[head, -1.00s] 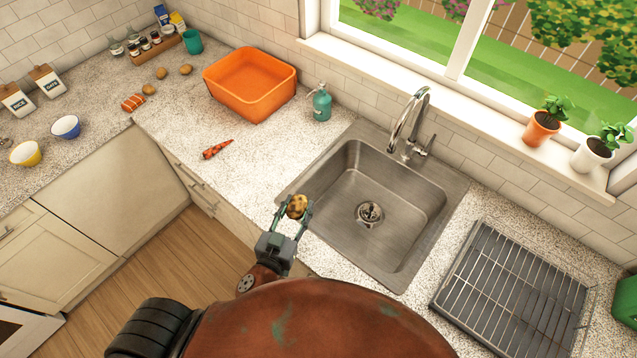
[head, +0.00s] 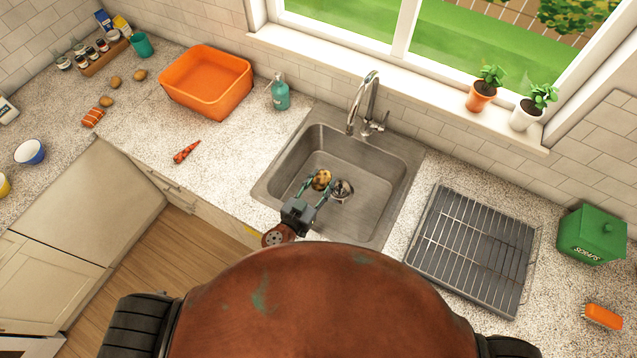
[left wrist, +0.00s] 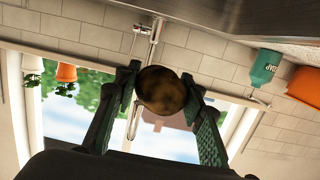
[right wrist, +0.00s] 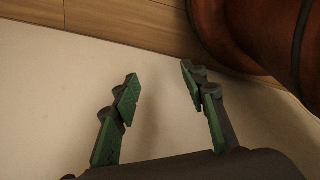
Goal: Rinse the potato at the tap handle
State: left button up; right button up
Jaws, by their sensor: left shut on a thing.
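The potato (head: 321,179), brown with darker patches, is between the fingertips of my left gripper (head: 319,184), which is shut on it. In the head view they show over the sink basin (head: 380,190), left of the drain; their height above its floor is hard to tell. The left wrist view shows the potato (left wrist: 160,90) between the green fingers, with the tap (left wrist: 152,45) behind it. In the head view the tap (head: 355,105) stands at the sink's back, its handle (head: 379,124) on the right. My right gripper (right wrist: 160,85) is open and empty.
A wire drying rack (head: 475,250) lies right of the sink. Two potted plants (head: 481,95) stand on the sill. A green scraps box (head: 592,235) is far right.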

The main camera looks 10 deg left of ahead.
pick_arm(q)
jog(key=x, duration=0.2)
jog(key=shift+w+d, duration=0.25)
jog(key=d+b+x, duration=0.1)
jog(key=b+x, duration=0.1)
jog(key=x, duration=0.7)
jog(key=shift+f, duration=0.35)
pick_arm(e)
jog(key=shift+s+a+f, duration=0.2)
jog(key=shift+s+f, duration=0.1)
jog(key=shift+f, duration=0.25)
jog(key=shift+s+a+f, duration=0.15)
jog(key=shift+s+f, duration=0.15)
jog(key=shift+f, duration=0.25)
pick_arm(q)
jog(key=shift+s, duration=0.1)
pick_arm(e)
jog(key=shift+a, duration=0.2)
